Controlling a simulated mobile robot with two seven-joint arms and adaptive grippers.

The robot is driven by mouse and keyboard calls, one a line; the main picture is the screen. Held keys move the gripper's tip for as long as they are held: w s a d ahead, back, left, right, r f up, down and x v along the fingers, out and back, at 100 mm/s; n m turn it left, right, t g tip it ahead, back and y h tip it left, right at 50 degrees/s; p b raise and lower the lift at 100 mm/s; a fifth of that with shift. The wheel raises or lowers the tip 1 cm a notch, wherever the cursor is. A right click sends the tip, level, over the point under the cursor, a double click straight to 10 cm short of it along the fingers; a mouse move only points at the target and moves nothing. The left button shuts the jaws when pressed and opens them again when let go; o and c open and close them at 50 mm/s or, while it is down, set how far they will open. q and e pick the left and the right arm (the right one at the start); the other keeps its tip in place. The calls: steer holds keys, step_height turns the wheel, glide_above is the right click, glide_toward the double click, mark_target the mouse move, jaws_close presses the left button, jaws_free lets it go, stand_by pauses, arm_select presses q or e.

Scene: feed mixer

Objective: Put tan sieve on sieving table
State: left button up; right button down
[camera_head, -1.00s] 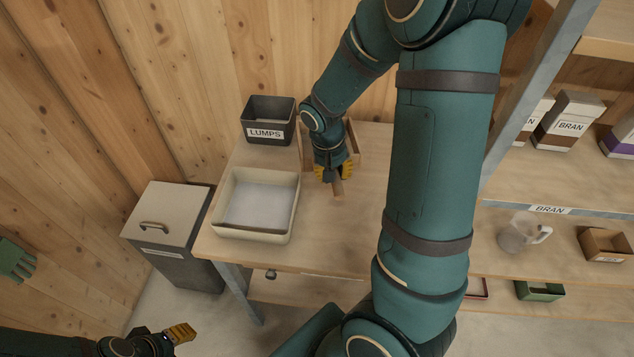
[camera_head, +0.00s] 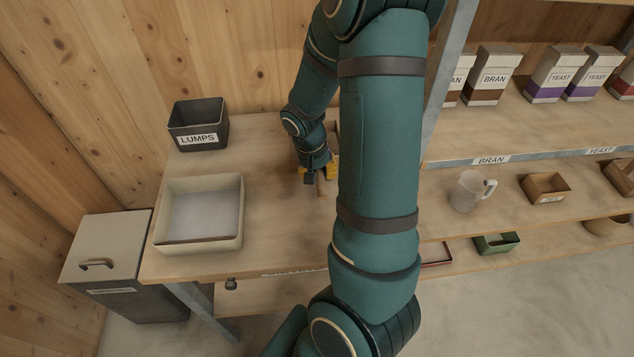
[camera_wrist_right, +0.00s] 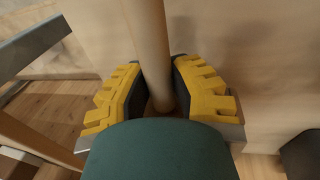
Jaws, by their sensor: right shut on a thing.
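My right gripper (camera_head: 318,174) is shut on a tan wooden handle, which shows as a round bar between the yellow-padded fingers in the wrist view (camera_wrist_right: 150,50). The handle appears to belong to the tan sieve (camera_head: 334,134). A sliver of its wooden frame shows beside my forearm; the rest is hidden. I cannot tell whether the sieve touches the tabletop. The wooden table (camera_head: 270,225), with a partly hidden label on its front edge, lies below the gripper. My left gripper is out of view.
A cream tray (camera_head: 238,215) with a pale inside stands on the table's left part, with a dark LUMPS bin (camera_head: 198,138) behind it. A lidded bin (camera_head: 105,245) stands left of the table. Shelves with BRAN boxes (camera_head: 490,75) and a jug (camera_head: 470,190) stand right.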

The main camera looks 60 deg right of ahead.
step_height(320, 180, down, 3)
steer(key=shift+f+b, duration=0.15)
steer(key=shift+b, duration=0.3)
steer(key=shift+f, duration=0.1)
steer(key=c, duration=0.9)
jaws_free()
steer(key=shift+r, duration=0.2)
step_height(320, 180, up, 12)
steer(key=w+a+p, duration=0.1)
steer(key=a+p, duration=0.1)
steer(key=p, duration=0.1)
steer(key=shift+w+f+p, duration=0.15)
steer(key=shift+p, duration=0.15)
